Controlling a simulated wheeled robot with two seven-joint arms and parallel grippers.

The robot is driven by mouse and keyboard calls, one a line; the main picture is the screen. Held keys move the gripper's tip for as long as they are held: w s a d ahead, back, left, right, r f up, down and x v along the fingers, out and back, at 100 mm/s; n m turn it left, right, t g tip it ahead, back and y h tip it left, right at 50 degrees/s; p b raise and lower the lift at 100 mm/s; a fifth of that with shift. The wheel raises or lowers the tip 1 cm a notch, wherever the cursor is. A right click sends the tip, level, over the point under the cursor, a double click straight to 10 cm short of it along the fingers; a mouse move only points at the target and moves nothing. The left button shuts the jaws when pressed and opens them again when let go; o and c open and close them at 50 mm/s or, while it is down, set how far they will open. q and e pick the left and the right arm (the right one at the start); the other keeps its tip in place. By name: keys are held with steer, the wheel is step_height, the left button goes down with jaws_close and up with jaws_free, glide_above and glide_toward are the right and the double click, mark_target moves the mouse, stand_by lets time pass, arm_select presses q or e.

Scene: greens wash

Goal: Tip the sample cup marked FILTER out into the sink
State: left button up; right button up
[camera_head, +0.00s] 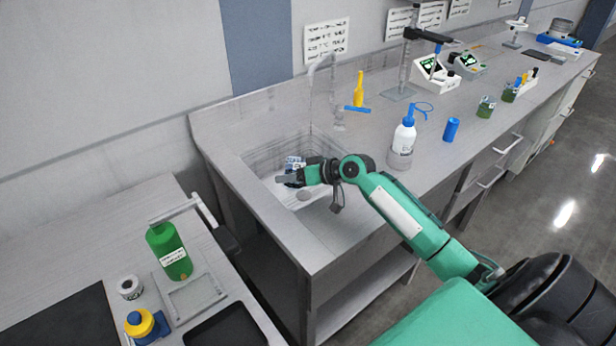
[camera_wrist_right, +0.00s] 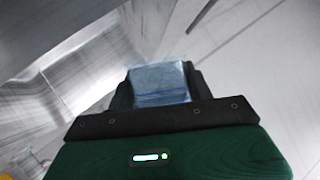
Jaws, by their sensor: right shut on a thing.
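My right gripper (camera_head: 290,178) reaches over the sink (camera_head: 265,158) in the head view. It is shut on a small clear, bluish cup (camera_wrist_right: 160,84), which shows between the fingers in the right wrist view. In the head view the cup (camera_head: 294,163) shows only in part, with blue and white on it. The gripper lies nearly level at the basin. I cannot read a mark on the cup or tell how far it is tilted. My left gripper is not in view.
A faucet (camera_head: 337,95) stands behind the sink. A white wash bottle (camera_head: 403,140) and a blue cylinder (camera_head: 451,129) stand on the counter to the right. A green bottle (camera_head: 168,250) stands on the left bench.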

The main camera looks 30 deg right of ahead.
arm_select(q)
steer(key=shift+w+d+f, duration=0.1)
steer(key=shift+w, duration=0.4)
arm_select(e)
steer(key=shift+w+d+f+m+y, duration=0.2)
steer(key=shift+d+f+m+y, duration=0.1)
steer(key=shift+m, duration=0.1)
arm_select(q)
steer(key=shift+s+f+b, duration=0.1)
steer(key=shift+b, duration=0.25)
arm_select(e)
steer(key=shift+w+d+f, duration=0.1)
steer(key=shift+d, duration=0.05)
steer(key=shift+d+f+m+g, duration=0.1)
steer(key=shift+m+g, duration=0.2)
steer(key=shift+w+f+m+y, duration=0.1)
steer(key=shift+f+m+y, duration=0.15)
steer(key=shift+m+y, duration=0.25)
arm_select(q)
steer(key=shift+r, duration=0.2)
arm_select(e)
steer(key=shift+r, duration=0.2)
arm_select(q)
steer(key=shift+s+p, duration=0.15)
steer(key=shift+p, duration=0.15)
arm_select(e)
steer(key=shift+g, duration=0.3)
